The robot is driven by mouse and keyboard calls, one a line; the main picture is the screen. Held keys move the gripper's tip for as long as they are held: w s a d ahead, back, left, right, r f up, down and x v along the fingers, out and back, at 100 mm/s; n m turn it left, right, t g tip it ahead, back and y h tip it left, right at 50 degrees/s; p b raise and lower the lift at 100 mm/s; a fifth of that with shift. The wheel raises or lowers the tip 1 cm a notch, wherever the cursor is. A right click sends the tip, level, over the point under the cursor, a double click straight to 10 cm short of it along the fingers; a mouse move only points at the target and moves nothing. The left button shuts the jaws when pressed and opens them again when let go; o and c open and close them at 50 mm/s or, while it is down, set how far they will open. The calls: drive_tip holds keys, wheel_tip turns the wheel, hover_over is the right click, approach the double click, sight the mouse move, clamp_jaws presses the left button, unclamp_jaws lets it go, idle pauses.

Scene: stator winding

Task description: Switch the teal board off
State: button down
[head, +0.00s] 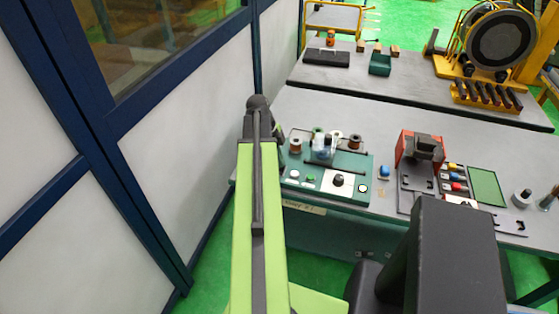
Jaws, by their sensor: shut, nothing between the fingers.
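The teal board (335,163) lies on the near grey bench, just right of my arm. Its front edge carries a white button at the left, a green button (310,179), a white plate with a black knob (338,180), and a white round button (363,188) at the right. Several copper and coloured spools and a clear bluish part stand along its back half. My green arm rises left of the board and hides the bench there. A dark arm part shows at the board's left edge. My gripper cannot be made out; the arm hides it.
A red and black machine (420,148), a blue cap (384,172), coloured parts and a green panel (486,187) stand right of the board. A wall with blue frames (190,110) is close on the left. A second bench (400,80) stands behind.

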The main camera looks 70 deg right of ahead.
drive_tip(key=shift+f, duration=0.25)
drive_tip(key=shift+a+r, duration=0.2)
drive_tip(key=shift+a, duration=0.55)
drive_tip(key=s+p+v, duration=0.1)
drive_tip(key=p+v, duration=1.2)
drive_tip(key=shift+r, duration=0.55)
